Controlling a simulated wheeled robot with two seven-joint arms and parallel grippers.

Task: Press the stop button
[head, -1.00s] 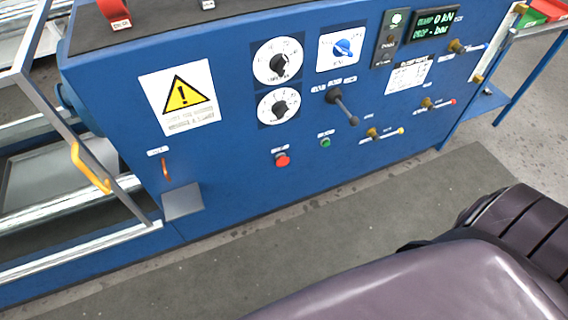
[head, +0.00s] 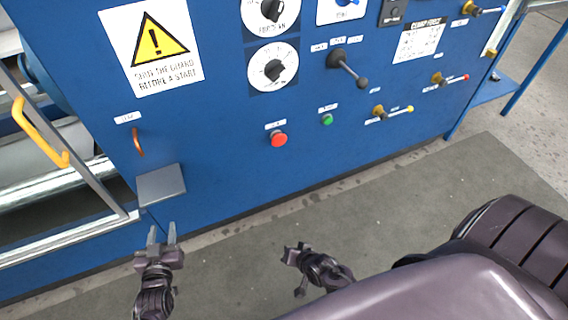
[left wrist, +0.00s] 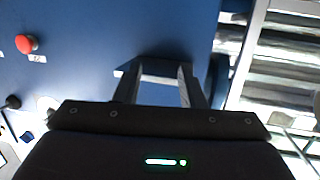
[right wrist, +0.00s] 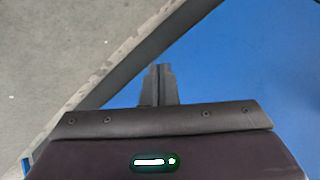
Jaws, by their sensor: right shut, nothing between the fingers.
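The red stop button (head: 278,139) sits on the blue panel, under a small white label, left of a green button (head: 327,119). The red button also shows at the upper left of the left wrist view (left wrist: 26,43). My left gripper (head: 162,232) is open and empty, below a grey plate on the panel and to the lower left of the red button. My right gripper (head: 291,250) is below the red button, apart from the panel. In the right wrist view its fingers (right wrist: 160,70) are together with nothing between them.
The grey plate (head: 161,185) juts from the panel above my left gripper. A lever (head: 347,69) and several valve handles (head: 394,111) stick out further right. A guard frame with a yellow handle (head: 38,132) is at left. The grey floor mat (head: 235,262) is clear.

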